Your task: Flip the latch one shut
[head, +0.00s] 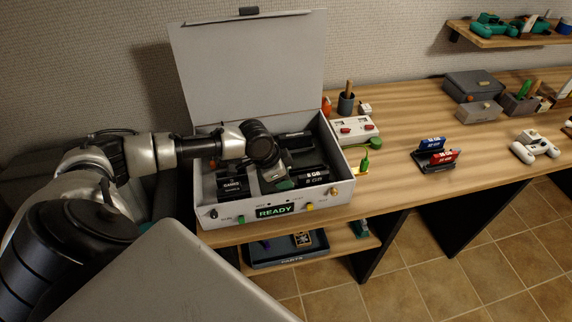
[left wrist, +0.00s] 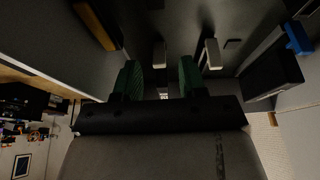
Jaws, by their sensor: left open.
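The open grey case (head: 203,207) stands on the bench with its lid (head: 250,65) raised and dark modules inside. My left gripper (head: 280,182) reaches down into it from the left, between a module marked GAMES (head: 231,186) and one marked 8 GB (head: 316,174). In the left wrist view the green fingertips (left wrist: 159,68) are apart with nothing held between them. Two small pale levers show ahead, one (left wrist: 160,54) between the fingers and one (left wrist: 212,53) right of them. I cannot tell which is latch one or how it sits. My right gripper is not in view.
The case front has a READY display (head: 274,211) and several knobs. To its right stand a white box with red buttons (head: 356,130), a card stand (head: 434,165) and a game controller (head: 536,150). The bench middle is mostly clear. A tray (head: 290,260) sits on the shelf below.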

